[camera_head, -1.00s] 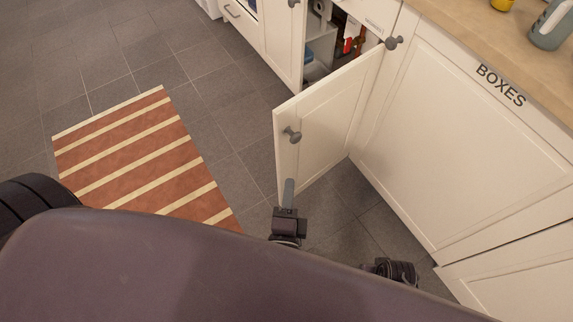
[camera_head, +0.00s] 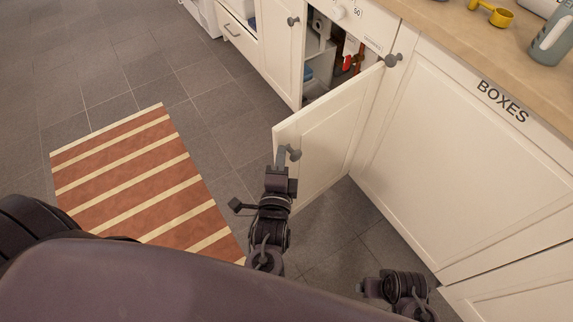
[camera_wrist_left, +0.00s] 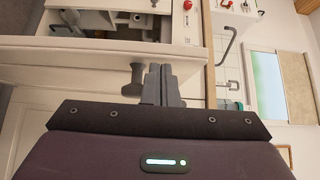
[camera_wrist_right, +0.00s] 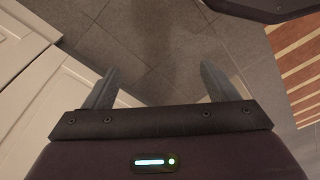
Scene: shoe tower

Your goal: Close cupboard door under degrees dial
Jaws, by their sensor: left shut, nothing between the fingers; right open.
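The cream cupboard door (camera_head: 330,135) stands open, swung out from the cabinet below a panel with a white dial (camera_head: 340,13). Its grey knob (camera_head: 293,152) is near the free edge; the knob also shows in the left wrist view (camera_wrist_left: 133,80). My left gripper (camera_head: 281,157) is shut and empty, its fingertips right beside the knob, at the door's free edge; I cannot tell whether they touch. In the left wrist view its fingers (camera_wrist_left: 161,84) are together. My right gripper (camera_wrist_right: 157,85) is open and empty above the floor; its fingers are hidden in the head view.
The open cupboard (camera_head: 335,55) shows shelves and red items. A closed door (camera_head: 460,140) marked BOXES is at the right, under a wooden counter (camera_head: 440,20) with a yellow scoop (camera_head: 492,12) and a bottle (camera_head: 553,40). A striped rug (camera_head: 140,185) lies on the tiled floor.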

